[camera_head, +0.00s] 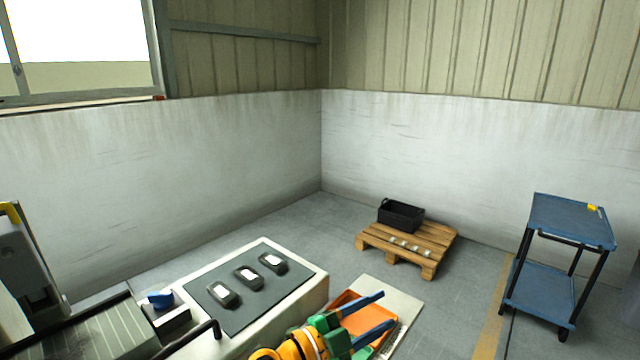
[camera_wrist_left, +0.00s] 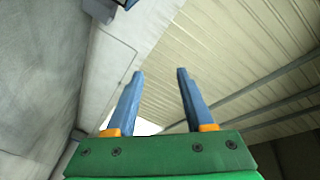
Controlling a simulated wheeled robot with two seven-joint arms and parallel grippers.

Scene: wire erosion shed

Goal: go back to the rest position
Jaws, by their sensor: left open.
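My left gripper (camera_head: 374,317) is at the bottom middle of the head view, with orange and green housing and two blue fingers. The fingers are apart and nothing is between them. In the left wrist view the two blue fingers (camera_wrist_left: 158,95) point up towards the wall and roof, open and empty. In the head view the gripper is in front of an orange tray (camera_head: 345,299) and hides part of it. My right gripper is not in view.
A light bench with a dark mat (camera_head: 228,318) holds three dark devices (camera_head: 248,279). A pallet (camera_head: 436,243) bears a black crate (camera_head: 400,216). A blue cart (camera_head: 570,222) stands at right. Floor between pallet and cart is clear.

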